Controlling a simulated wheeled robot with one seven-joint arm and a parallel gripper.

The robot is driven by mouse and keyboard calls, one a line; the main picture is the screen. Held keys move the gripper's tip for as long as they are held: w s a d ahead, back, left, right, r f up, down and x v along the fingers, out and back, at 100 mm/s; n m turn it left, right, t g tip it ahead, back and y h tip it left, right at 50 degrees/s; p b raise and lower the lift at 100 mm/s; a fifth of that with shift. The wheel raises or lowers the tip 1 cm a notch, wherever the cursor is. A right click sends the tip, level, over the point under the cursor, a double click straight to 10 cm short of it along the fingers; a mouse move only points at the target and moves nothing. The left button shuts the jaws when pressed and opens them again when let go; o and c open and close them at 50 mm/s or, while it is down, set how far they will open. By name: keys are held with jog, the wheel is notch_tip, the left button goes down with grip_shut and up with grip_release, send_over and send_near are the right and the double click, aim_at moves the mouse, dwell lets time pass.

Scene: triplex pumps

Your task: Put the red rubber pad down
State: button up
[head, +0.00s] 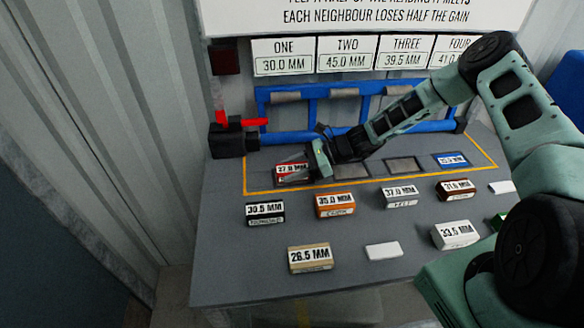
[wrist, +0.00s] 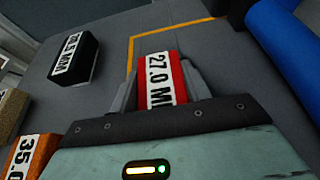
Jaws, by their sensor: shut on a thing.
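The red rubber pad (head: 290,169), labelled 27.0 MM, is at the left end of the yellow-outlined strip on the grey bench. It also shows in the wrist view (wrist: 160,82), between the two grey fingers of my gripper (wrist: 161,88). My gripper (head: 307,169) is shut on the pad from its right side in the head view. The pad lies about level with the bench; whether it touches the surface below is hard to tell. The spot beneath it is hidden.
Two empty grey plates (head: 351,171) (head: 403,164) and a blue pad (head: 450,160) continue the strip rightward. Blue rails (head: 290,138) and a black-and-red device (head: 234,138) stand behind.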

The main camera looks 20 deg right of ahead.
jog(key=shift+f, duration=0.1)
jog(key=shift+f, duration=0.1)
jog(key=shift+f, duration=0.15)
jog(key=o, duration=1.1)
jog(key=shift+c, duration=0.2)
